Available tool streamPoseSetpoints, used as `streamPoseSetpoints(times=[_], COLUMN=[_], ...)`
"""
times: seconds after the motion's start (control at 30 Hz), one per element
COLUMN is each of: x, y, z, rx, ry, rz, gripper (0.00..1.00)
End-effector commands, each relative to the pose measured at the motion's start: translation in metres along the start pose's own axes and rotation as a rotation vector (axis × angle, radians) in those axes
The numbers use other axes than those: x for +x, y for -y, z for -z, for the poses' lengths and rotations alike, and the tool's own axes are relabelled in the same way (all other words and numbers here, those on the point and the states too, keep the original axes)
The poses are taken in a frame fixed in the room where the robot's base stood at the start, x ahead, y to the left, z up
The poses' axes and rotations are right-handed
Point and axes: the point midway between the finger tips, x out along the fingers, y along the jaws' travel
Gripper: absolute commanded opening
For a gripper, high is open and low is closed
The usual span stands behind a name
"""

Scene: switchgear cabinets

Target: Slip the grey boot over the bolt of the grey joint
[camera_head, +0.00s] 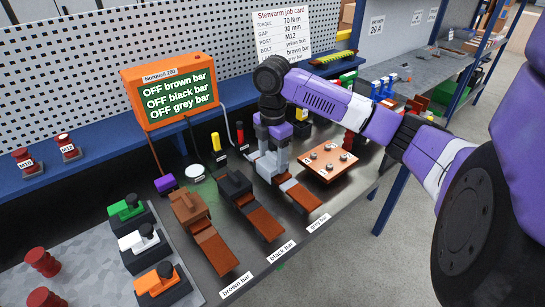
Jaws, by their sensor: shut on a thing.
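The grey bar (303,197) is a copper-coloured strip at the right of the row of bars, with a "grey bar" label in front. The grey boot (264,168) is a light grey block at the back end of this bar, over or just at the grey joint. My gripper (272,146) points down from above and is shut on the grey boot. The bolt of the grey joint is hidden by the boot and gripper. I cannot tell how far down the boot sits.
The black bar (265,224) and brown bar (219,252) lie to the left, with black (235,184) and brown (187,206) boots at their back ends. A copper plate with several studs (328,175) is close on the right. An orange display box (170,90) stands behind.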

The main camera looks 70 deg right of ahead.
Motion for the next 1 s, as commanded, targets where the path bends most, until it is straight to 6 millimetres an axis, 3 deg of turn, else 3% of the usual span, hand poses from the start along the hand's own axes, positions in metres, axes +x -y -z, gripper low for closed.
streamPoseSetpoints(times=[0.03,0.17,0.57,1.0], x=[0.000,0.000,-0.007,-0.070], y=[0.000,0.000,0.000,-0.001], z=[0.000,0.000,0.000,0.000], rx=[0.000,0.000,-0.001,-0.001], ry=[0.000,0.000,0.000,0.001], rz=[0.000,0.000,0.000,-0.001], gripper=[0.65,0.88,0.88,0.88])
